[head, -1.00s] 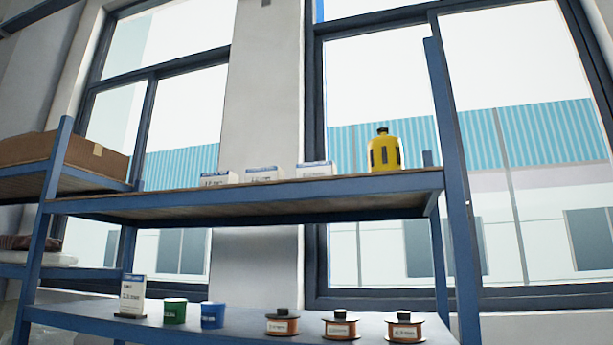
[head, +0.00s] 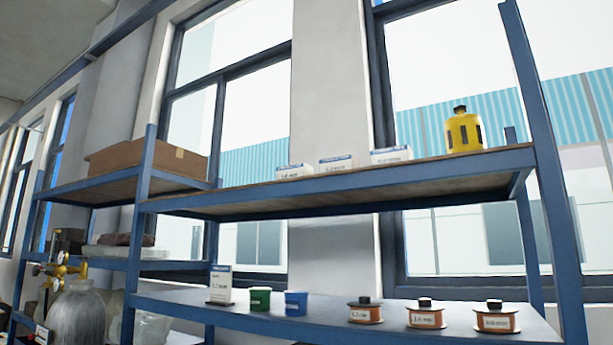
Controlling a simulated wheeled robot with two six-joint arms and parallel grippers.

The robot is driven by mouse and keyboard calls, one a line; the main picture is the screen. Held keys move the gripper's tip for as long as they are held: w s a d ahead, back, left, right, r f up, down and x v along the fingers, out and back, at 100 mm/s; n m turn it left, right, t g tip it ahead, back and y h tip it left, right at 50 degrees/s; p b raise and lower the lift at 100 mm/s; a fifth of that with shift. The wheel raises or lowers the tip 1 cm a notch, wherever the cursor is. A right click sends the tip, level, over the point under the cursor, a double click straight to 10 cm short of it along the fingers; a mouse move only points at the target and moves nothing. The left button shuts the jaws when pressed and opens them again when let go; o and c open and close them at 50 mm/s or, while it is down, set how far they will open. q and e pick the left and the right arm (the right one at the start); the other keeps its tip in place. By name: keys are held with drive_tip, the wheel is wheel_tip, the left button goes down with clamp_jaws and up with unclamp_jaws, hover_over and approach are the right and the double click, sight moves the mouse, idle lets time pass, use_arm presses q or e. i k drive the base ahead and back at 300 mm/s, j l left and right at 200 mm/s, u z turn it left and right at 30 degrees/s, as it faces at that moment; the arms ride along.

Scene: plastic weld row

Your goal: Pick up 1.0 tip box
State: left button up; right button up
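Three small white boxes with blue tops stand in a row on the upper blue shelf: a left box (head: 294,172), a middle box (head: 335,164) and a right box (head: 391,155). Each has dark print on its front, too small for me to read surely, so I cannot tell which one is the 1.0 tip box. The boxes stand apart from each other. Neither of my grippers shows in the head view.
A yellow bottle (head: 464,131) stands right of the boxes. The lower shelf (head: 400,316) holds a white sign (head: 221,283), a green cup (head: 260,298), a blue cup (head: 296,303) and three spools (head: 427,315). A cardboard box (head: 145,158) and a gas cylinder (head: 77,316) are at left.

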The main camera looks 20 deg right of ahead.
sight(301, 170)
drive_tip(key=i+j, duration=0.35)
drive_tip(key=j, duration=0.15)
drive_tip(key=i+j, duration=0.35)
drive_tip(key=j, duration=0.15)
